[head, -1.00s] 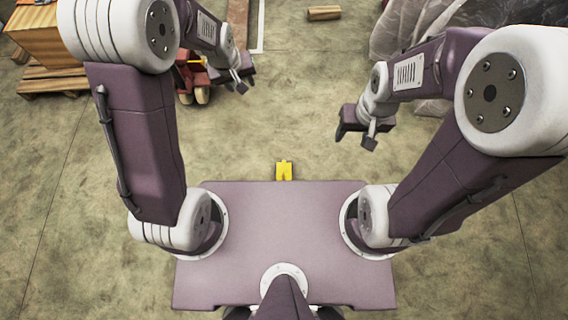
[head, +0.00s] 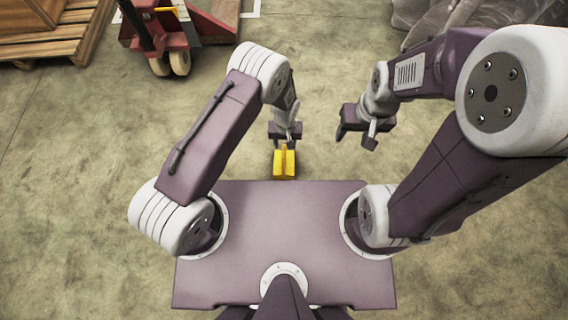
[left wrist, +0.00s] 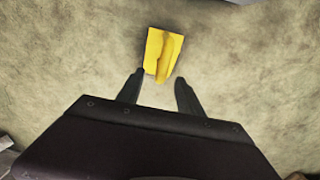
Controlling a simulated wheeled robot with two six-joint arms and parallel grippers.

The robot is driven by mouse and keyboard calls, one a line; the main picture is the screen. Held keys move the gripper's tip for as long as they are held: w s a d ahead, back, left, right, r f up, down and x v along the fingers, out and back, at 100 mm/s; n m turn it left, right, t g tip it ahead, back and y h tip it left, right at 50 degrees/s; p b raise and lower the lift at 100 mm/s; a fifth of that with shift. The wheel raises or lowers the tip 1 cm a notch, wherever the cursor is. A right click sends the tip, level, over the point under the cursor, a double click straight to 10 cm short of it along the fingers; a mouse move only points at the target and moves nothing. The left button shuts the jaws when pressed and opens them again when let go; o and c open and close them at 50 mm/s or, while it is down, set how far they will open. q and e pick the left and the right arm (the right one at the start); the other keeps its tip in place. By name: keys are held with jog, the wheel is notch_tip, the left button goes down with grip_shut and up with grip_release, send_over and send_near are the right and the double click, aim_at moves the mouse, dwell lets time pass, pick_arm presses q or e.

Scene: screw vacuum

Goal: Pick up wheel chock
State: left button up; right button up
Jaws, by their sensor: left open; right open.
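The yellow wheel chock (head: 284,163) sits on the concrete floor just beyond the front edge of my purple base in the head view. In the left wrist view the chock (left wrist: 162,54) lies just ahead of the fingertips, roughly centred between them. My left gripper (head: 285,137) is open and empty, close above and behind the chock in the head view; it also shows in the left wrist view (left wrist: 158,86). The exact height gap cannot be told. My right gripper (head: 357,138) is open and empty, to the right of the chock and apart from it.
A red pallet jack (head: 160,38) stands at the back left beside a wooden pallet (head: 60,40). Grey wrapped goods (head: 430,14) are at the back right. The floor around the chock is clear.

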aim_at(285, 148)
pick_arm(q)
notch_tip(285, 148, down, 4)
jog(key=b, duration=0.2)
jog(key=shift+b, duration=0.4)
jog(key=f+b, duration=0.4)
jog(key=f, duration=0.1)
jog(key=shift+s+a, duration=0.1)
jog(key=shift+a, duration=0.1)
jog(key=shift+r, duration=0.1)
grip_shut()
dwell(0.6)
